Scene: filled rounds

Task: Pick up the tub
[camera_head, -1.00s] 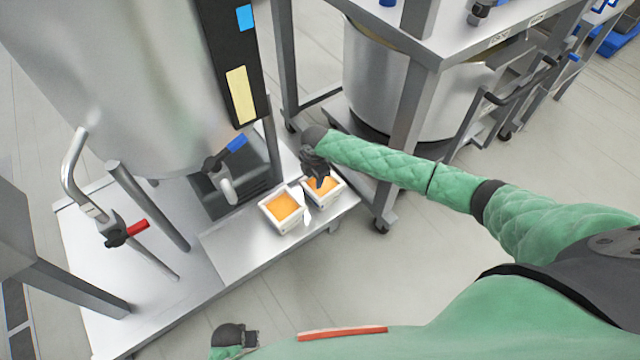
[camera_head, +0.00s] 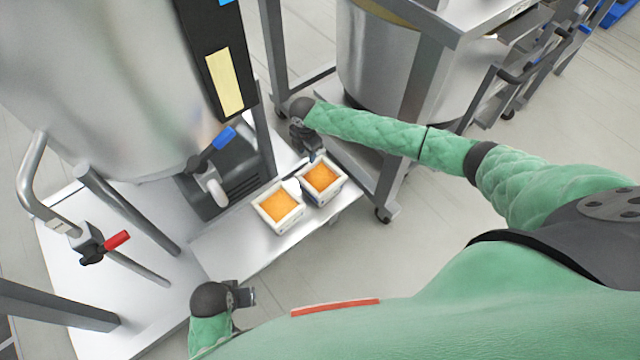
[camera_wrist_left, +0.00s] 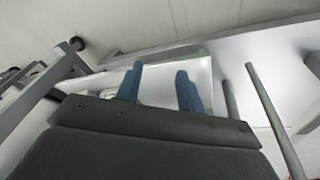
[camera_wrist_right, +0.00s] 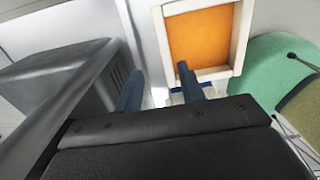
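Two square white-rimmed tubs filled with orange stand side by side on a metal shelf in the head view: a left tub (camera_head: 279,207) and a right tub (camera_head: 321,179). My right gripper (camera_head: 313,153) is at the far edge of the right tub, its fingers partly hidden. In the right wrist view its fingers (camera_wrist_right: 158,88) are apart with nothing between them, and one tub (camera_wrist_right: 202,38) shows just beyond, to the right. I cannot tell whether they touch. My left gripper (camera_head: 250,297) is away, at the shelf's near side; its fingers (camera_wrist_left: 160,85) are open and empty.
The metal shelf (camera_head: 225,243) has bare room left of the tubs. A large steel vessel (camera_head: 100,80) with a blue-handled valve (camera_head: 212,150) stands close behind them. A red-handled valve (camera_head: 105,246) is farther left. A steel table frame (camera_head: 415,100) stands right.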

